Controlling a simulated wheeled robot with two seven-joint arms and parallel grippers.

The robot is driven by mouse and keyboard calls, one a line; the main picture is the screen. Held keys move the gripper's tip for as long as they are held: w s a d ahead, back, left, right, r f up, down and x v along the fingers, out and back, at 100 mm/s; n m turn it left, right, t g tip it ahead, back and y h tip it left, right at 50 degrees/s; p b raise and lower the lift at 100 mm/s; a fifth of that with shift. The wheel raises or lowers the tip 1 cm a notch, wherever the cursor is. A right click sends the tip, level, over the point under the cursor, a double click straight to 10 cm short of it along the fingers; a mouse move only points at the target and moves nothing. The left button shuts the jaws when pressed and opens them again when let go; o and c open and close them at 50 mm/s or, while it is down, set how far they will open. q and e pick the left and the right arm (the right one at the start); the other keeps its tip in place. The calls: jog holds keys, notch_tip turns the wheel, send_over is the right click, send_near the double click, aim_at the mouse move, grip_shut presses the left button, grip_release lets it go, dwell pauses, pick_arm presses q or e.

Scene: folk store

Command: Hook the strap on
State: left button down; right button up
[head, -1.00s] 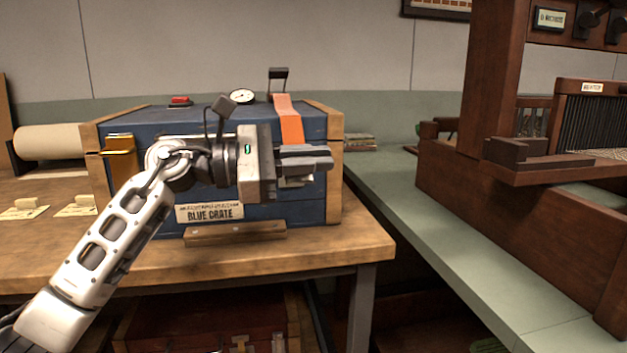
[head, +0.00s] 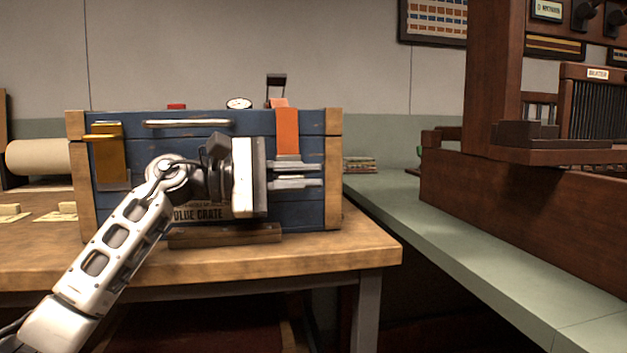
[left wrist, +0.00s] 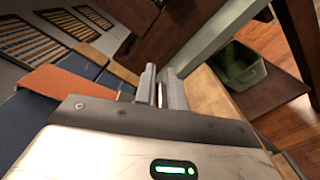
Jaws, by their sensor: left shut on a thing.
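The blue crate (head: 312,205) stands on the wooden bench with its label facing me, partly behind my arm. The orange strap (head: 287,130) comes over the crate's top edge and hangs down the front at the right. My left gripper (head: 312,175) is shut on the strap's lower end, close to the crate front. The jaws cover that end, so its hook or catch cannot be made out. In the left wrist view the strap (left wrist: 65,80) lies left of the shut fingers (left wrist: 160,92). A yellow strap (head: 112,158) hangs at the crate's left. My right gripper is not in view.
A wooden block (head: 225,236) lies at the crate's front base. A metal handle (head: 187,123) is on the crate's upper front, and a gauge (head: 239,103) shows above it. A green counter (head: 440,225) with a dark wooden loom-like frame (head: 510,200) stands to the right.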

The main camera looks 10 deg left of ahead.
pick_arm(q)
jog(key=shift+w+a+f, duration=0.1)
jog(key=shift+w+f, duration=0.1)
jog(key=shift+f, duration=0.25)
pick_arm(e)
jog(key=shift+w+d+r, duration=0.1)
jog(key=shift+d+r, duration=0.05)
pick_arm(q)
jog(key=c, duration=1.5)
grip_release()
jog(key=shift+w, duration=0.1)
jog(key=shift+r, duration=0.15)
jog(key=p+v, duration=0.2)
jog(key=v, duration=1.4)
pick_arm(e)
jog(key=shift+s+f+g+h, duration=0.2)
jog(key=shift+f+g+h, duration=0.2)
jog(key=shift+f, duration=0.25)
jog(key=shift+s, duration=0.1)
